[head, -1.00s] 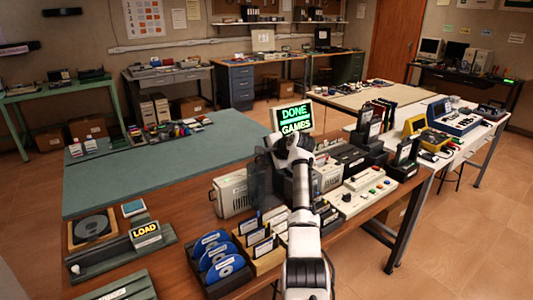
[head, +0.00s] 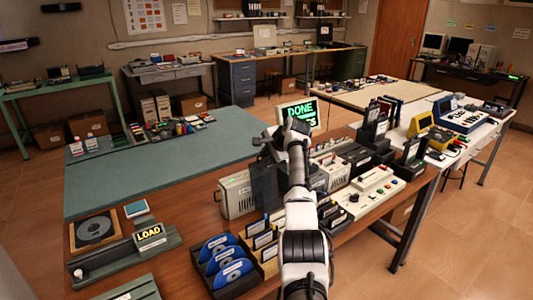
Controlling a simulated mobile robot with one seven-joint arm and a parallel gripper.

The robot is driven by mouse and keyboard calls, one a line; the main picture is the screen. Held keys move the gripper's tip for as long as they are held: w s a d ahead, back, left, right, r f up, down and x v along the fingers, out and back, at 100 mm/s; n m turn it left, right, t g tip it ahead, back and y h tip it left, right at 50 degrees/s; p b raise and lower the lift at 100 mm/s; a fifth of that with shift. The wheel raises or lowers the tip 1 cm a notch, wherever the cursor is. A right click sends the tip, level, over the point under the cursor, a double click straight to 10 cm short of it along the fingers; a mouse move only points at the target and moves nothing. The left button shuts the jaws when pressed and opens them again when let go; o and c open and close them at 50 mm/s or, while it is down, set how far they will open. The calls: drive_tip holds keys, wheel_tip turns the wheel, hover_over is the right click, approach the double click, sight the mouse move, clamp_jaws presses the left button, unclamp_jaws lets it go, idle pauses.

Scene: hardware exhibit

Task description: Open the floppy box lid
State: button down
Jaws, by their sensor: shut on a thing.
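A dark, see-through smoky panel (head: 263,184), which looks like the floppy box lid, stands upright left of my arm, beside a beige case. The box body under it is largely hidden by my arm. My gripper (head: 268,146) is at the panel's upper edge, in front of the lit monitor. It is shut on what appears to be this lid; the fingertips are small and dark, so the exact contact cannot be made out.
The beige case (head: 236,194) stands close on the left. Blue discs in a rack (head: 227,262) and a LOAD sign (head: 150,237) are nearer. A button panel (head: 368,192) lies right of my arm. The green mat (head: 150,165) has free room.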

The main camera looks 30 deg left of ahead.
drive_tip(key=c, duration=1.6)
unclamp_jaws()
drive_tip(key=shift+w+a+r, duration=0.15)
drive_tip(key=shift+a+r, duration=0.35)
drive_tip(key=shift+r, duration=0.15)
drive_tip(key=shift+o, duration=0.2)
drive_tip(key=shift+d+f, duration=0.15)
drive_tip(key=shift+f, duration=0.05)
drive_tip(key=shift+s+d+r+b, duration=0.2)
drive_tip(key=shift+d+r+b, duration=0.15)
drive_tip(key=shift+d+b, duration=0.1)
drive_tip(key=b+v, duration=0.4)
drive_tip(key=v, duration=0.8)
drive_tip(key=shift+s+d+r, duration=0.2)
drive_tip(key=shift+r, duration=0.05)
drive_tip(key=shift+a, duration=0.1)
